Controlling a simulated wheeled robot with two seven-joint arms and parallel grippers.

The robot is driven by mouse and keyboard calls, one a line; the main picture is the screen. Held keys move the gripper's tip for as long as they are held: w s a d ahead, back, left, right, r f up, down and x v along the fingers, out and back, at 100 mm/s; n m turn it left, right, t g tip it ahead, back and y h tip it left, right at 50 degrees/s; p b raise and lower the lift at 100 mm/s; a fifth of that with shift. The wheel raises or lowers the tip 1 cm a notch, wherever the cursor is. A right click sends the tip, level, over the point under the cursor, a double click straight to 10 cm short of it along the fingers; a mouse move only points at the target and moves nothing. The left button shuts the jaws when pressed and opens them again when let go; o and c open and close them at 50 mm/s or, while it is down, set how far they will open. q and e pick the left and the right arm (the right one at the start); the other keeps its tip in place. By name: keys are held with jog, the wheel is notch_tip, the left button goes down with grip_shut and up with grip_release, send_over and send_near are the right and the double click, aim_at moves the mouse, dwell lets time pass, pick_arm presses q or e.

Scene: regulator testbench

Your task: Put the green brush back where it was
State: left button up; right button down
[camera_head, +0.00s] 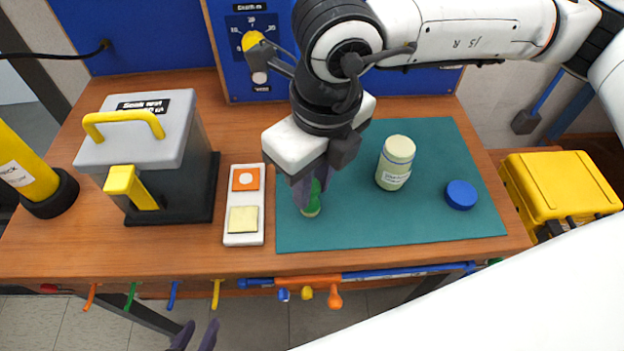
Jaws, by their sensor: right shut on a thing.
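My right gripper (312,190) comes down over the left part of the teal mat (430,222). It is shut on a green thing, which I take to be the green brush (312,207). Only the brush's lower part shows below the fingers; the gripper hides the rest. I cannot tell whether the brush touches the mat. My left gripper (195,337) shows only as two dark fingertips at the bottom edge, in front of the table. Its fingers are apart with nothing between them.
A cream jar (395,162) and a blue lid (461,195) are on the mat. A white tray (243,238) and a grey machine with yellow handles (150,135) stand left. Coloured pegs (215,293) and tools (400,273) line the front edge. A yellow case (555,185) is right.

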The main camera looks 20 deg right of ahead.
jog(key=c, duration=1.5)
grip_release()
jog(key=r, duration=0.8)
jog(key=s+r+p, duration=0.1)
jog(key=r, duration=0.3)
jog(key=shift+s+d, duration=0.1)
jog(key=shift+d, duration=0.2)
